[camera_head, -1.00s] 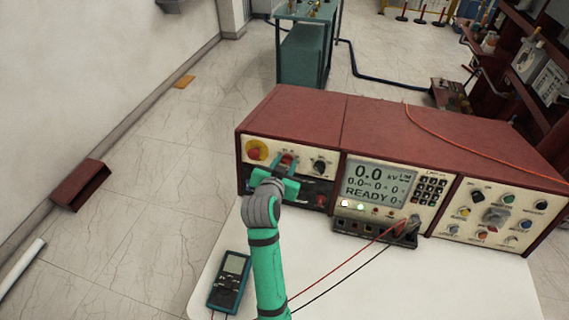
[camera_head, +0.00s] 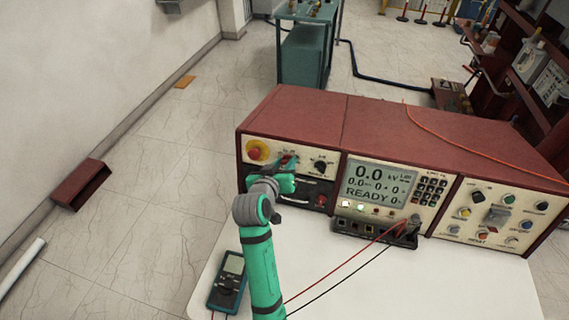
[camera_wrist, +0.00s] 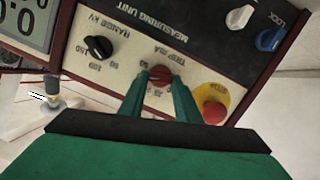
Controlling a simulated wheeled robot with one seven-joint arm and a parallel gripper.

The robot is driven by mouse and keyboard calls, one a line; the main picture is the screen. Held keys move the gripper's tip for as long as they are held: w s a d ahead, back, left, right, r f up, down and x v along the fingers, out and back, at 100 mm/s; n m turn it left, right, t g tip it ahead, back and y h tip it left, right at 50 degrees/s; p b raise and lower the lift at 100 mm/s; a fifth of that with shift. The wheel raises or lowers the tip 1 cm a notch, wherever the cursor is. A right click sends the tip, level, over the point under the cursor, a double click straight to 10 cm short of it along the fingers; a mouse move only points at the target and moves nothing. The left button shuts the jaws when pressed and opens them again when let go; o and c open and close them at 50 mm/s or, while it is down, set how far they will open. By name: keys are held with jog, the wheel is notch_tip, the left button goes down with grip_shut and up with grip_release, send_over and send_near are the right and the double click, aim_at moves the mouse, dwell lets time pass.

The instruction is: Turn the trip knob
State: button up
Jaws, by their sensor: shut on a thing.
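The red trip knob (camera_head: 288,160) is on the left panel of the dark red test unit (camera_head: 300,115). It also shows in the wrist view (camera_wrist: 160,76), below the "TRIP MA" lettering. My gripper (camera_head: 284,170) reaches it from the front. In the wrist view, the two green fingers of my gripper (camera_wrist: 161,84) are closed on either side of the knob, tips at the panel. The fingers hide part of the knob's lower scale. The knob's exact pointer setting cannot be read.
A black range knob (camera_wrist: 98,47) and a red button on a yellow plate (camera_wrist: 214,112) flank the trip knob. The display (camera_head: 380,184) reads READY. A multimeter (camera_head: 228,284) and red and black leads lie on the white table (camera_head: 420,290).

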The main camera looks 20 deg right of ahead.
jog(key=shift+w+a+n, duration=0.1)
jog(key=shift+a+n, duration=0.05)
jog(key=shift+n, duration=0.85)
jog(key=o, duration=1)
jog(key=shift+o, duration=0.2)
jog(key=v, duration=1.1)
jog(key=shift+f, duration=0.15)
